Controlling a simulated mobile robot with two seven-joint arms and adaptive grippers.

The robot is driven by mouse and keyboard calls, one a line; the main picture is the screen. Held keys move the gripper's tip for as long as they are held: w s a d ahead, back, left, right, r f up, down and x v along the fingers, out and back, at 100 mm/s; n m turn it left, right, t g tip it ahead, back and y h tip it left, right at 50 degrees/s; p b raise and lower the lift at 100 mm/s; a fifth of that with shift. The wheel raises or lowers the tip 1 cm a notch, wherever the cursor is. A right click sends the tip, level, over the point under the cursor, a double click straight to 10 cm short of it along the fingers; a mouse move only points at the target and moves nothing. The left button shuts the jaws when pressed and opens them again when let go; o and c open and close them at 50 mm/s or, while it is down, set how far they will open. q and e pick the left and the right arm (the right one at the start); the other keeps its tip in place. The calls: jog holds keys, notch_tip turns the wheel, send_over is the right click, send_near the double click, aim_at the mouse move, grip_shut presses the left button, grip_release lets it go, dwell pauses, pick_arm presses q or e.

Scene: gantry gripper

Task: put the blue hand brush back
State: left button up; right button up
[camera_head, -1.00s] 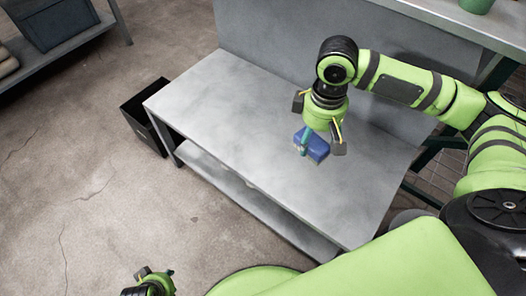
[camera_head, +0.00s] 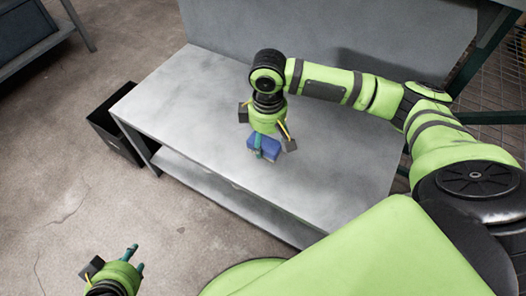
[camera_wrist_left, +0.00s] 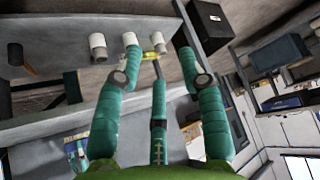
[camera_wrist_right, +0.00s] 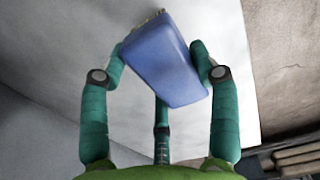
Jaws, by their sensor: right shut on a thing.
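The blue hand brush (camera_head: 266,148) is in my right gripper (camera_head: 262,153), over the grey metal bench (camera_head: 190,95). In the right wrist view, the brush's blue block (camera_wrist_right: 165,62) sits tilted between the teal fingers (camera_wrist_right: 160,78), with pale bristles just showing at its top edge. I cannot tell whether the brush touches the bench top. My left gripper (camera_head: 134,257) is low at the left of the head view, in front of the bench and over the floor. In the left wrist view its fingers (camera_wrist_left: 150,55) are spread with nothing between them.
The bench top is bare around the brush, with a lower shelf (camera_head: 225,200) beneath. A black open bin (camera_head: 118,135) stands on the floor at the bench's left end. Another shelf (camera_head: 40,45) is at the far left. The floor between is clear.

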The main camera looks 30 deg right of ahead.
aim_at(263, 150)
jog(key=shift+w+a+f, duration=0.3)
jog(key=shift+a+f, duration=0.1)
jog(key=shift+a, duration=0.05)
jog(key=shift+f, duration=0.2)
notch_tip(263, 150, down, 3)
jog(key=shift+f+b, duration=0.1)
jog(key=shift+b, duration=0.9)
pick_arm(q)
jog(key=w+d+r+m+t+h, duration=0.1)
jog(key=w+d+r+t, duration=0.4)
jog(key=r, duration=0.6)
jog(key=w+t+h, duration=0.1)
jog(key=w+t, duration=0.1)
jog(key=w, duration=0.1)
jog(key=shift+t+h, duration=0.3)
jog(key=shift+h, duration=0.1)
jog(key=shift+f, duration=0.15)
jog(key=shift+s+a+f, duration=0.1)
jog(key=shift+s+f, duration=0.05)
jog(key=shift+f, duration=0.15)
pick_arm(e)
jog(key=shift+f, duration=0.15)
jog(key=o, duration=1.1)
pick_arm(q)
jog(key=shift+f, duration=0.15)
